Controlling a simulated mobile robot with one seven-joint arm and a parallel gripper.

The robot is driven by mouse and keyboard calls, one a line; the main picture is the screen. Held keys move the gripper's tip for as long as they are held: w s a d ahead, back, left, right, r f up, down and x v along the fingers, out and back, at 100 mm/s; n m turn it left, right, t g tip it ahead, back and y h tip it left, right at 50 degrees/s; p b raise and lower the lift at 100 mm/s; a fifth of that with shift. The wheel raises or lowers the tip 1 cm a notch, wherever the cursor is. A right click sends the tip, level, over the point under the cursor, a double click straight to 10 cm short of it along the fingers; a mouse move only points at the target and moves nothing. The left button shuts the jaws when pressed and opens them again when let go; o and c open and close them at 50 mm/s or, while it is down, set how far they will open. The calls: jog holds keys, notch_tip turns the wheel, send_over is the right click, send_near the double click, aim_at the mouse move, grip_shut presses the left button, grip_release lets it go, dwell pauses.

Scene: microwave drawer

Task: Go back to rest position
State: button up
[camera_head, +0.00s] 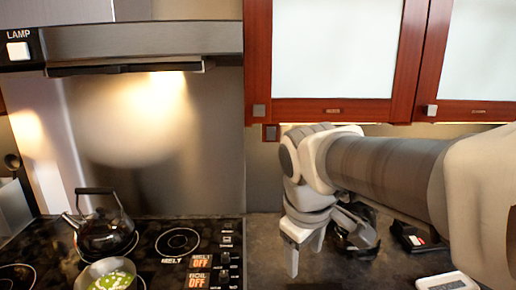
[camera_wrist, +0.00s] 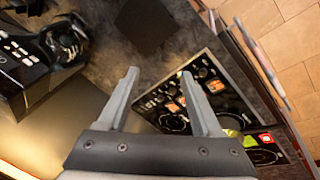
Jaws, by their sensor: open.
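My gripper (camera_head: 308,258) hangs pointing down above the dark counter, just right of the stove in the head view. In the wrist view my gripper (camera_wrist: 166,102) shows two grey fingers spread apart with nothing between them. The arm reaches in from the right side of the head view. The fingertips look clear of the counter, though the exact height cannot be told.
A stove (camera_head: 178,262) holds a black kettle (camera_head: 105,232) and a pot with green contents (camera_head: 108,275). Dark appliances (camera_head: 410,238) and a white object (camera_head: 447,282) lie on the counter (camera_head: 262,262). Red-framed cabinets (camera_head: 335,104) and a range hood (camera_head: 140,42) are above.

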jog(key=s+d+f+m+t, duration=0.1)
jog(key=s+d+m, duration=0.2)
jog(key=s+m, duration=0.1)
jog(key=s+d+m+t+y, duration=0.1)
jog(key=s+d+m, duration=0.2)
jog(key=s, duration=0.3)
jog(key=shift+s+f+m, duration=0.25)
jog(key=shift+f+m, duration=0.15)
jog(key=shift+m, duration=0.3)
jog(key=shift+a, duration=0.2)
